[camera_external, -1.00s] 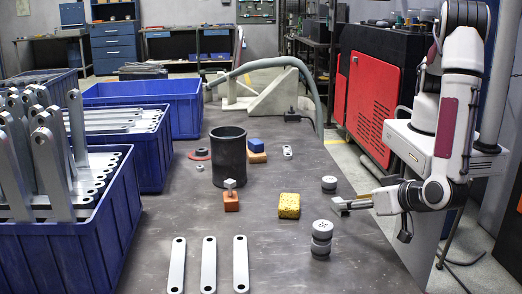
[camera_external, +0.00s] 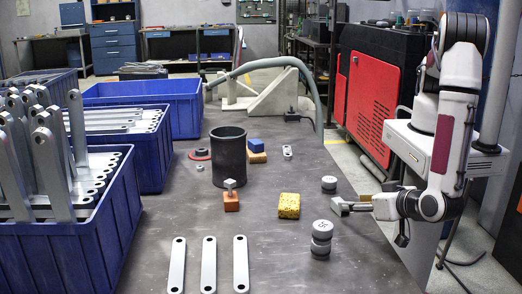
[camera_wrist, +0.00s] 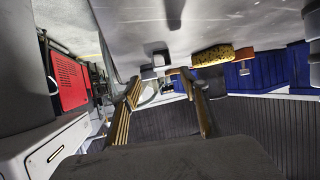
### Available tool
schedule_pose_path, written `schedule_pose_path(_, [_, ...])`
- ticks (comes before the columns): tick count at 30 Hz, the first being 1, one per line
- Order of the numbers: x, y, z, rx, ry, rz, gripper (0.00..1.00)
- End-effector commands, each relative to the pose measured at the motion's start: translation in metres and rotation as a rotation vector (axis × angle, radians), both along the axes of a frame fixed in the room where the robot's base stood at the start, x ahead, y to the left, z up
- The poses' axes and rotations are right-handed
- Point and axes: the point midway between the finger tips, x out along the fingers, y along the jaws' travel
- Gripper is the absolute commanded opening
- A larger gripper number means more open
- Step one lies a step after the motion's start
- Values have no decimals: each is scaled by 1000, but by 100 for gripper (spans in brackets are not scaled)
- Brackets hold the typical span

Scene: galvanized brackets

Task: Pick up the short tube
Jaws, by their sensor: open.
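A dark grey, open-topped tube (camera_external: 229,160), which looks like the short tube, stands upright on the grey table in the external view. My gripper (camera_external: 339,207) is at the table's right side, pointing left, well to the right of the tube and apart from it. In the wrist view my gripper's two fingers (camera_wrist: 163,98) are spread with nothing held between them. I cannot make out the tube for certain in the wrist view.
Several flat brackets (camera_external: 209,265) lie in front. Blue crates (camera_external: 70,245) line the left.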

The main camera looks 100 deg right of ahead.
Motion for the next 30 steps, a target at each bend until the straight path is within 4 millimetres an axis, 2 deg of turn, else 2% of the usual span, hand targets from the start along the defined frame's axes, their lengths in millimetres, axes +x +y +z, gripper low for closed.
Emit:
schedule_pose_path(14, [2, -5, -3, -2, 1, -1, 45])
schedule_pose_path(30, [22, -43, -24, 0, 0, 0, 45])
